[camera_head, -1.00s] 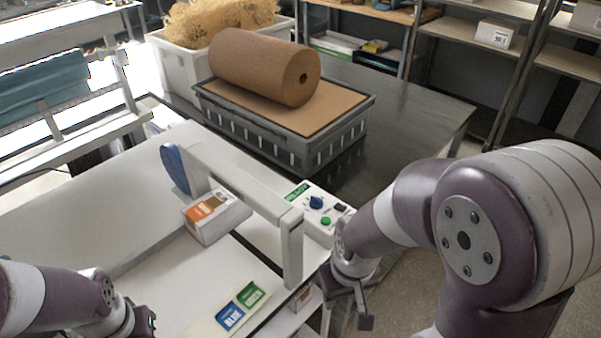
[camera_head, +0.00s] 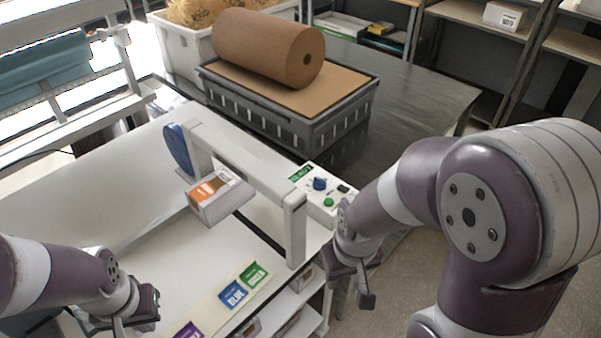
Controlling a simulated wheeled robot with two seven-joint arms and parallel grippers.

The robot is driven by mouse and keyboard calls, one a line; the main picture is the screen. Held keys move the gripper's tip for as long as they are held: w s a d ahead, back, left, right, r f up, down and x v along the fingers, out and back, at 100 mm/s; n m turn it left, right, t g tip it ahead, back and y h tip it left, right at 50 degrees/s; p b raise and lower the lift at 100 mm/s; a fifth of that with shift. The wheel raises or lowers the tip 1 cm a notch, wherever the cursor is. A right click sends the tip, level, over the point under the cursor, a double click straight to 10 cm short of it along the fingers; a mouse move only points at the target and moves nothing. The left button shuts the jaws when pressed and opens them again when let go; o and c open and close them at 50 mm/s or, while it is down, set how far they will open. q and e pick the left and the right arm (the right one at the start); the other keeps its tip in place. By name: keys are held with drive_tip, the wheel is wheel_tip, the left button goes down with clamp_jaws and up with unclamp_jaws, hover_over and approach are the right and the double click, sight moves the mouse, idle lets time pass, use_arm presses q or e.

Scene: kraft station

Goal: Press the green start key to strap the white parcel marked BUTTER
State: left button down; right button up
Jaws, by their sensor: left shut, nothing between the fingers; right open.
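A white parcel with an orange label (camera_head: 220,203) sits under the strapping machine's grey arch (camera_head: 247,158), on the white table. The word on its label is too small to read. The green key (camera_head: 328,202) is on the white control panel (camera_head: 313,200) at the arch's right end, below a blue knob (camera_head: 320,183). My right gripper (camera_head: 357,287) is open and empty, below and to the right of the panel, apart from the key. My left gripper (camera_head: 122,322) is shut and empty at the lower left, in front of the parcel and apart from it.
Blue, green and purple label cards (camera_head: 232,294) lie along the table's front edge. Behind the machine, a grey crate (camera_head: 290,128) bears a brown paper roll (camera_head: 268,48). A white bin (camera_head: 172,50) stands beside it. The dark bench right of the crate is clear.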

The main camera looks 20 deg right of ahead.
clamp_jaws()
idle(1.1)
drive_tip(key=shift+r, duration=0.1)
idle(0.6)
